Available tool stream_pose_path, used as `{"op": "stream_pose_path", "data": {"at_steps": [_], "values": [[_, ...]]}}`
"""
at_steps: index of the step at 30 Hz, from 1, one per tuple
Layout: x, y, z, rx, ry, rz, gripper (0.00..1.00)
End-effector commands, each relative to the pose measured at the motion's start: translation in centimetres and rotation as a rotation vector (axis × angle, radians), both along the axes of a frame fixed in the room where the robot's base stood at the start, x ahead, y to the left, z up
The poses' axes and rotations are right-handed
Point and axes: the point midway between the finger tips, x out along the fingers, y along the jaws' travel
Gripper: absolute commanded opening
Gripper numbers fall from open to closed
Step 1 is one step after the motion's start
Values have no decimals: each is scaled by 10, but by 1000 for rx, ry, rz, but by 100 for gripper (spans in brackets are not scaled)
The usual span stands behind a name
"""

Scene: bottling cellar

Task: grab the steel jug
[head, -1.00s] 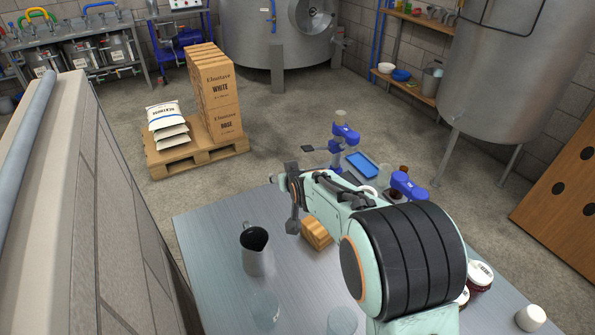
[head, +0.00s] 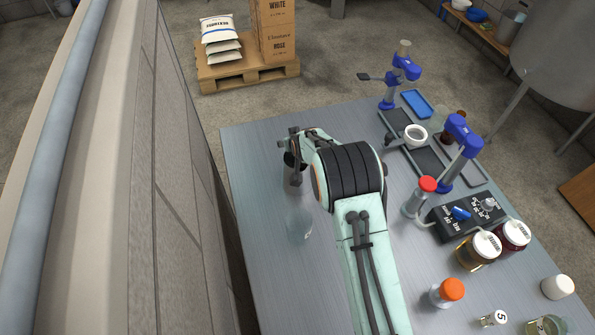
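The steel jug (head: 293,182) stands on the metal table near its left edge, and its dark mouth and most of its upper part are hidden by my gripper. My gripper (head: 290,160) is over the jug's top in the head view, with a dark finger crossing in front of the jug. I cannot tell whether the fingers touch the jug or how far apart they are.
A clear glass vessel (head: 299,223) stands just in front of the jug. To the right are blue-topped stands (head: 462,135), a white ring-shaped piece (head: 415,136), a black control box (head: 468,214), a red-capped bottle (head: 420,197) and lidded jars (head: 479,249). A wall runs along the left.

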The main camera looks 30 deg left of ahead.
Motion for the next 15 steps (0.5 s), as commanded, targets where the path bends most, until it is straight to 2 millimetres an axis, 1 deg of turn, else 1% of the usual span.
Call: {"op": "stream_pose_path", "data": {"at_steps": [2, 3, 5, 6, 7, 8, 15], "values": [[0, 0, 0, 0, 0, 0, 47], [0, 0, 0, 0, 0, 0, 44], [0, 0, 0, 0, 0, 0, 25], [0, 0, 0, 0, 0, 0, 12], [0, 0, 0, 0, 0, 0, 3], [0, 0, 0, 0, 0, 0, 0], [0, 0, 1, 1, -1, 0, 0]]}}
